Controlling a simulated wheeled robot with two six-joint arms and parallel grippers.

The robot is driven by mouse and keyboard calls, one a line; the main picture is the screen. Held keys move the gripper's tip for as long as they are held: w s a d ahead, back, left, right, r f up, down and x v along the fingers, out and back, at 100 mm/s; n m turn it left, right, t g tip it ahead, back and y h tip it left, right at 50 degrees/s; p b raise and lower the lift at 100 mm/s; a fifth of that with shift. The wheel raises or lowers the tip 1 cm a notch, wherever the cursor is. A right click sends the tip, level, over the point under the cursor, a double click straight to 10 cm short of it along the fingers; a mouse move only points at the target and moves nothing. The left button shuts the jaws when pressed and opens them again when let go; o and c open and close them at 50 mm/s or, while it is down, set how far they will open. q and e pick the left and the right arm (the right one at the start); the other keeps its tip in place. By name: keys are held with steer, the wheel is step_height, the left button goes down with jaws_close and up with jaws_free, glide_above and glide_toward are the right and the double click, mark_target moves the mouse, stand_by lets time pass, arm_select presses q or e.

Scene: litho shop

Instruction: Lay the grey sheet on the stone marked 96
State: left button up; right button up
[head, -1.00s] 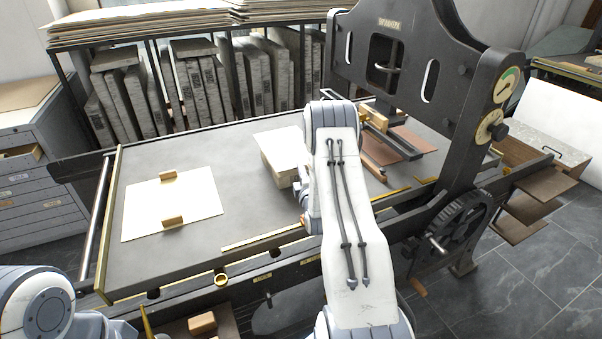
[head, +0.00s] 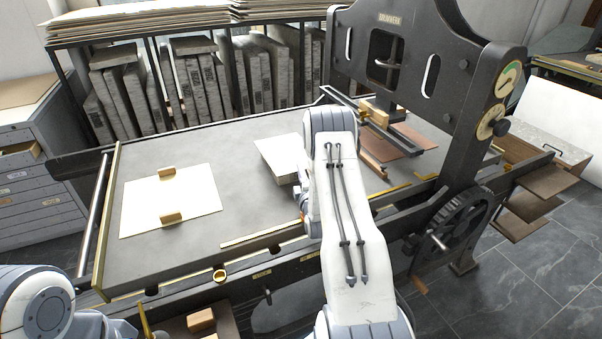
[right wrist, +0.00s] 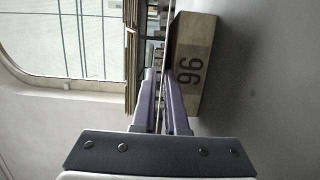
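The pale grey sheet (head: 277,153) is over the middle of the press bed in the head view, its right part hidden by my right arm. My right gripper (right wrist: 162,75) appears closed on the sheet's edge, seen as a thin line between the fingers in the right wrist view. The stone marked 96 (right wrist: 193,65) is a tan block beside the fingertips there, its number turned sideways. The sheet runs close along the stone's top; I cannot tell if they touch. In the head view the sheet hides most of the stone.
A white sheet (head: 145,210) with two small wooden blocks lies on the left of the press bed (head: 230,205). The tall black press frame (head: 450,100) stands to the right. Stone slabs (head: 200,90) fill the rack behind. The bed's front left is clear.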

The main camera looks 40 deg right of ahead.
steer(key=shift+o, duration=0.7)
